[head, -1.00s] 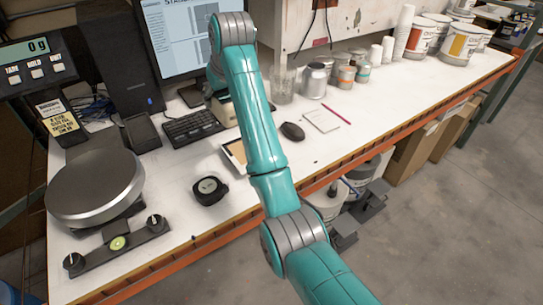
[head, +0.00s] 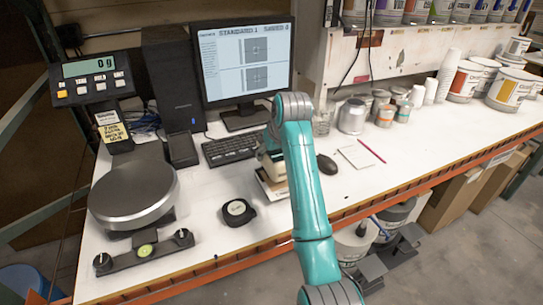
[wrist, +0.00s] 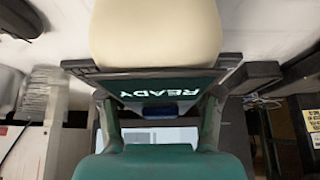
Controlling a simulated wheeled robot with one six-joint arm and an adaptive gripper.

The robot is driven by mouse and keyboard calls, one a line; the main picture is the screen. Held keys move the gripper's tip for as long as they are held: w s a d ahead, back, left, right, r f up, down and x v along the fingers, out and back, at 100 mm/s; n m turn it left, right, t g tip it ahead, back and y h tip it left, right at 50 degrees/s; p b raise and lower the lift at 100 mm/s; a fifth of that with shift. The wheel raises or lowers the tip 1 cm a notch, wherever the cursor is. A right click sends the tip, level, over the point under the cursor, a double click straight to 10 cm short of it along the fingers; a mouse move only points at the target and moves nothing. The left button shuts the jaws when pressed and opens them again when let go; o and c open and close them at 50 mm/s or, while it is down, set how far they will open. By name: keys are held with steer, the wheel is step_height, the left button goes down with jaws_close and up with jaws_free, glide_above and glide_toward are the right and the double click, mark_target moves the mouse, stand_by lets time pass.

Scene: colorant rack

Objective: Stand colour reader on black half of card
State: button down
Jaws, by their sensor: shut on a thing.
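The colour reader (head: 272,166) has a cream body and is held low over the card (head: 270,194) in the head view. Only the card's near and left parts show, so I cannot tell its black half or whether the reader touches it. In the wrist view the reader (wrist: 155,35) fills the top middle, with its READY screen upside down. My gripper (wrist: 160,84) is shut on the reader. In the head view my arm hides most of the gripper.
A round scale (head: 134,192) stands at the left.

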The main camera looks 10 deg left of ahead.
steer(key=shift+f, duration=0.55)
steer(key=shift+f, duration=0.1)
steer(key=shift+c, duration=1.1)
jaws_free()
steer(key=shift+f, duration=0.1)
steer(key=v, duration=1.2)
steer(key=shift+s, duration=0.1)
